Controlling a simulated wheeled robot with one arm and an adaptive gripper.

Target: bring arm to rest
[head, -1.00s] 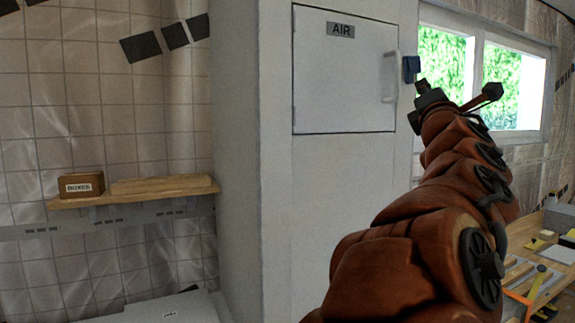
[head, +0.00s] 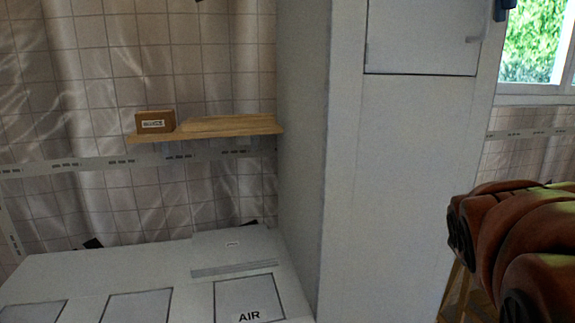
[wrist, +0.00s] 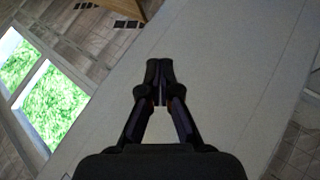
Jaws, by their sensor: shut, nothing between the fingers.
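My gripper (wrist: 160,75) shows in the wrist view with its dark fingers together and nothing between them. Behind it is the plain light face of the tall cabinet; whether they touch I cannot tell.
A wooden shelf (head: 240,126) on the tiled wall holds a small brown box (head: 155,121). A low white unit (head: 70,270) at the lower left has several outlined panels, one marked AIR (head: 247,298). A window (head: 537,45) is at the upper right.

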